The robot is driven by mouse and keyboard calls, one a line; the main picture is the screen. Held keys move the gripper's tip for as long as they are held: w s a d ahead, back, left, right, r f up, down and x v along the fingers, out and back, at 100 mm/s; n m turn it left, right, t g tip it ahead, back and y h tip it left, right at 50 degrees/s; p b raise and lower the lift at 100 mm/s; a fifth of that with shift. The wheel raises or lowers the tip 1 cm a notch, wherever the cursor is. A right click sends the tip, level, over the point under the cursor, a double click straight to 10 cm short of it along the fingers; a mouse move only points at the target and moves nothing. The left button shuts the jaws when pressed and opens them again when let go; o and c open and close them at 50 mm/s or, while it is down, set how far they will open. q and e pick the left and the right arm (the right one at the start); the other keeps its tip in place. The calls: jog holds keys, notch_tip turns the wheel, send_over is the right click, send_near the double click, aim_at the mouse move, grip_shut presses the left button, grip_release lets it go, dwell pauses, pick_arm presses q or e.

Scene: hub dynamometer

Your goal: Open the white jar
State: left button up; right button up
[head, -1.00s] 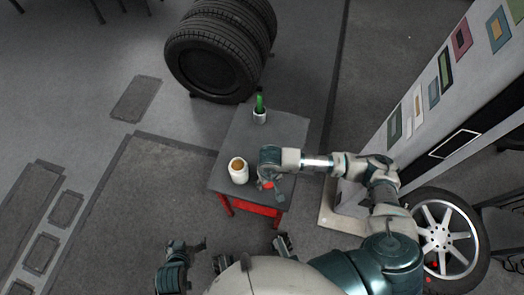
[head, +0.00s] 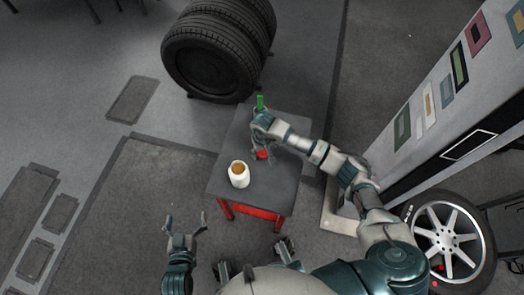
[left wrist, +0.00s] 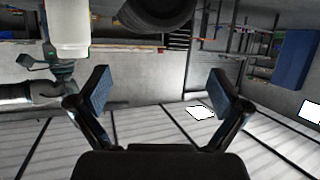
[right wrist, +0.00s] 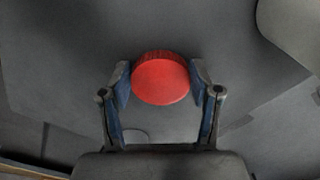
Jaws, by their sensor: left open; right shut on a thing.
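The white jar (head: 238,181) stands upright on the small table, its top uncovered and brownish inside. A white cylinder that looks like the jar (left wrist: 68,26) shows at the upper left of the left wrist view. The red lid (right wrist: 162,82) is between the fingers of my right gripper (right wrist: 160,82), which is shut on it. In the head view the lid (head: 263,155) is off the jar, behind it to the right; its height over the table is hard to tell. My left gripper (head: 186,217) is open and empty, in front of the table to the left.
The table (head: 225,192) has a dark top and red legs. A green object (head: 260,102) stands at its back edge, partly hidden by my right arm. Tyres (head: 212,65) stand behind, a panelled cabinet (head: 432,105) and a wheel (head: 447,240) to the right.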

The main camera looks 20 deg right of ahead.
jog(key=shift+d+f, duration=0.1)
jog(key=shift+f, duration=0.1)
pick_arm(q)
jog(key=shift+d+r, duration=0.25)
jog(key=shift+d, duration=0.2)
pick_arm(e)
jog(key=shift+d, duration=0.25)
jog(key=o, duration=1.3)
jog(key=shift+a, duration=0.1)
pick_arm(q)
jog(key=shift+w+a, duration=0.2)
pick_arm(e)
jog(key=shift+a, duration=0.15)
